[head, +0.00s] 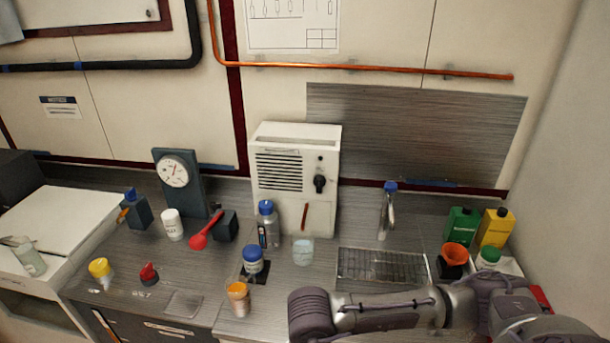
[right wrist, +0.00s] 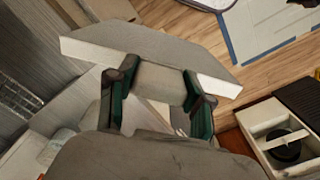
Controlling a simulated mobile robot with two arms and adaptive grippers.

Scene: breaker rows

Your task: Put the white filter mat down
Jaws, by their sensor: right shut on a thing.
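The white filter mat (right wrist: 150,45) shows in the right wrist view as a flat slab with a grey-looking broad face and bright white edges. My right gripper (right wrist: 158,88) has its two dark green fingers on either side of the mat's near part and is shut on it. The mat is clear of the floor seen behind it. In the head view my right arm crosses the lower right, but its gripper and the mat are out of the picture. My left gripper is in neither view.
In the head view, a white vented unit (head: 270,205) stands at the back of the metal counter (head: 215,265). Bottles and jars stand around it. A drain grid (head: 385,266) lies by the tap (head: 387,212). A thin square plate (head: 183,303) lies near the front edge.

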